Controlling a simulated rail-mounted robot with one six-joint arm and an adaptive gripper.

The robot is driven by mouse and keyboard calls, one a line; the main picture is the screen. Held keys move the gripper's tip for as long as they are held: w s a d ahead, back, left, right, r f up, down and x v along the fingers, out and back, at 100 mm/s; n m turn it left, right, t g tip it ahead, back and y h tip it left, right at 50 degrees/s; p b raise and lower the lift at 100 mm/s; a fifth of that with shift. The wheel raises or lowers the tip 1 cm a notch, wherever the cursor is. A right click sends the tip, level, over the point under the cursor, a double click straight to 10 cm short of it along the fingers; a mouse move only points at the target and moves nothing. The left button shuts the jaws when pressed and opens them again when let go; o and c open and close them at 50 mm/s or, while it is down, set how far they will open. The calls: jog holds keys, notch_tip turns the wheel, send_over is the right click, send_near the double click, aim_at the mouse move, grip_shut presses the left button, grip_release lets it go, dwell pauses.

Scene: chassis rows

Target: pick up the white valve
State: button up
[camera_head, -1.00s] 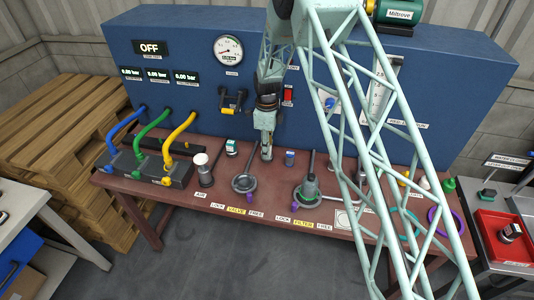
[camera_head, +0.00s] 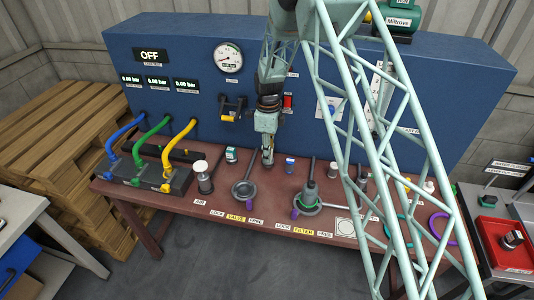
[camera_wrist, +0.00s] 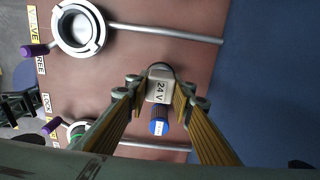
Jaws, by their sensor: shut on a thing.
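The white valve (camera_wrist: 159,91) is a small pale block marked "24 V" in the wrist view. It sits between my two fingertips, with a dark round part at its far end. My gripper (camera_wrist: 160,85) is shut on it. In the head view my gripper (camera_head: 267,158) points down at the bench behind the lock ring with the long handle. The valve is hidden by the fingers there. I cannot tell whether it still touches the bench.
A blue capped part (camera_head: 290,164) stands just right of my gripper. A grey ring with a handle (camera_head: 244,190) lies front left, another ring (camera_head: 307,203) front right. The blue panel (camera_head: 190,110) rises close behind. A white-topped cylinder (camera_head: 203,176) stands left.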

jog(key=s+d, duration=0.2)
jog(key=s, duration=0.4)
jog(key=s+d+r, duration=0.1)
jog(key=s+d, duration=0.1)
jog(key=s, duration=0.5)
jog(key=shift+s+d+r+b, duration=0.15)
jog(key=shift+d+r+b, duration=0.05)
jog(key=shift+d+b, duration=0.2)
jog(key=shift+a, duration=0.1)
